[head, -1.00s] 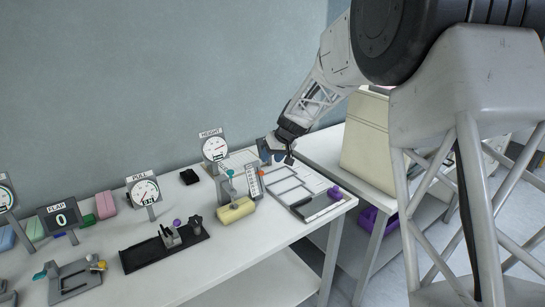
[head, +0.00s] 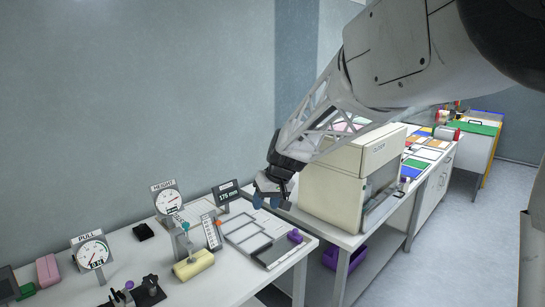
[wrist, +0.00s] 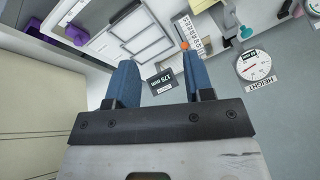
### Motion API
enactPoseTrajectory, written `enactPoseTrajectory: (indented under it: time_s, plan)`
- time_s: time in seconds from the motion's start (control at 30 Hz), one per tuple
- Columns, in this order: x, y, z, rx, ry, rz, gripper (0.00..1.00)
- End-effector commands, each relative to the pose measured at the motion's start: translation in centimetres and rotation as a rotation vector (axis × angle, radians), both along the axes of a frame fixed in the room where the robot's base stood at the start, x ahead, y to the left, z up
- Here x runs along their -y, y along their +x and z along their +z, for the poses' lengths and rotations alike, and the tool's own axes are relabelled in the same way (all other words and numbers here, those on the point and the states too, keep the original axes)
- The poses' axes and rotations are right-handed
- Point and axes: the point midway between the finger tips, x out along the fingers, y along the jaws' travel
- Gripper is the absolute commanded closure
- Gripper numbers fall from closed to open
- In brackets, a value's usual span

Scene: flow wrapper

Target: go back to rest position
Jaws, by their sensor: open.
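My gripper (head: 272,200) is raised above the far right part of the white table, near the wall. In the wrist view my gripper (wrist: 160,72) shows two blue fingers spread apart with nothing between them. The "175 mm" display (wrist: 167,78) lies beyond the fingers in that view. The same display also shows in the head view (head: 227,192), left of my gripper.
A cream machine (head: 335,185) stands close on the right.

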Motion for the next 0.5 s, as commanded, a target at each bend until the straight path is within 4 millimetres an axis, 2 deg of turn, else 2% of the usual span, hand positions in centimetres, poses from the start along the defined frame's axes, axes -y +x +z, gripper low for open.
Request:
enactPoseTrajectory:
  time_s: [0.1, 0.5]
  plan:
    - [2.1, -2.9, 1.3, -0.001, -0.016, -0.032, 0.52]
    - [8.5, -12.6, 3.5, -0.013, -0.077, -0.145, 0.52]
